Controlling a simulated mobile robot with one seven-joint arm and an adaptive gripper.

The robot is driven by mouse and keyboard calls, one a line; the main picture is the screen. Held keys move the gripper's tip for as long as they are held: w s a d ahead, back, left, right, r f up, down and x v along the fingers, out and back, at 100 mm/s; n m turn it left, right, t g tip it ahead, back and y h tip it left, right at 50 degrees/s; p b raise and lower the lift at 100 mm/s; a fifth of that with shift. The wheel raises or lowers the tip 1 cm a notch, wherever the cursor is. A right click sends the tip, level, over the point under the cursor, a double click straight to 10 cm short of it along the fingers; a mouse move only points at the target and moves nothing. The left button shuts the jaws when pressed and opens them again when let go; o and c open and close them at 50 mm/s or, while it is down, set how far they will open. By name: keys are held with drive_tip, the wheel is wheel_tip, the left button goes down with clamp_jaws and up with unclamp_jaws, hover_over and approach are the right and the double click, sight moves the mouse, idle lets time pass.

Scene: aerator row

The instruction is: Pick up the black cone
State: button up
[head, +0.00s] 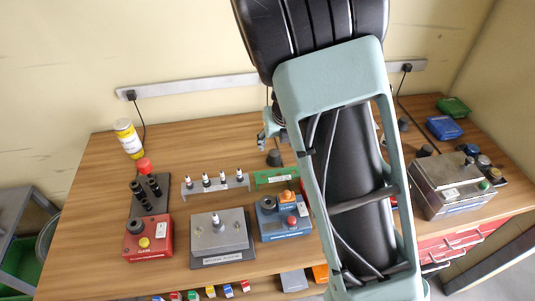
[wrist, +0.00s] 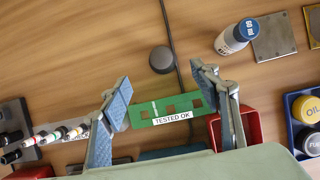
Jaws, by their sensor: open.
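The black cone (head: 274,158) stands on the wooden table in the head view, just behind the green holder. In the wrist view the black cone (wrist: 162,60) looks like a dark round shape seen from above, beside a dark cable. My gripper (head: 268,132) is above the table near the cone, partly hidden behind my arm. In the wrist view my gripper (wrist: 160,78) is open, its two blue-padded fingers spread with nothing between them. The cone lies ahead of the gap between the fingertips, apart from both.
A green "TESTED OK" strip (wrist: 168,112) lies close to the cone. A rack with several white-tipped pieces (head: 216,183) stands to its left. A bottle with a blue cap (wrist: 236,36) and a metal plate (wrist: 274,37) are to the right. Bare table surrounds the cone's far side.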

sight(274, 152)
drive_tip(key=b+x, duration=0.2)
drive_tip(key=x, duration=0.8)
drive_tip(key=shift+f, duration=0.2)
drive_tip(key=shift+c, duration=0.6)
drive_tip(key=c, duration=1.1)
drive_tip(key=shift+r, duration=0.15)
